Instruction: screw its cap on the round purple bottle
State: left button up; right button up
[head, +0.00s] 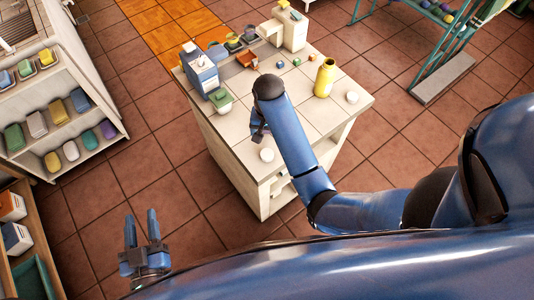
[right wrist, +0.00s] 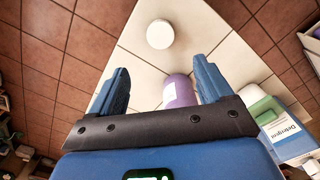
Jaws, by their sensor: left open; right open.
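The purple bottle (right wrist: 179,92) shows in the right wrist view between the two fingers of my right gripper (right wrist: 162,88), with a pale label on its side. The palm hides part of it, and I cannot tell whether the fingers touch it. In the head view my right arm hides the bottle; the right gripper (head: 258,134) is open over the table's front part. A round white cap-like piece (right wrist: 160,34) lies near the table edge; it also shows in the head view (head: 267,155). My left gripper (head: 142,228) is open and empty, left of the table above the floor.
A shelf (head: 65,115) with coloured containers stands left. The floor between is clear.

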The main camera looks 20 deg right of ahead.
jog(key=shift+f, duration=0.1)
send_over(267, 155)
jog(key=shift+w+d+f, duration=0.1)
jog(key=shift+w+f, duration=0.05)
jog(key=shift+f, duration=0.75)
jog(key=shift+w+d+f, duration=0.1)
jog(key=shift+w+f, duration=0.05)
jog(key=shift+f, duration=0.8)
jog(key=shift+w+d+f, duration=0.1)
jog(key=shift+w+f, duration=0.05)
jog(key=shift+f, duration=0.75)
jog(key=shift+p, duration=0.3)
jog(key=shift+s+a+f, duration=0.1)
jog(key=shift+s+f, duration=0.05)
jog(key=shift+f, duration=0.2)
jog(key=f, duration=0.2)
jog(key=f+p, duration=0.1)
jog(key=shift+s+a, duration=0.2)
jog(key=shift+s, duration=0.05)
jog(key=shift+f, duration=0.75)
jog(key=shift+c, duration=0.5)
jog(key=c, duration=1)
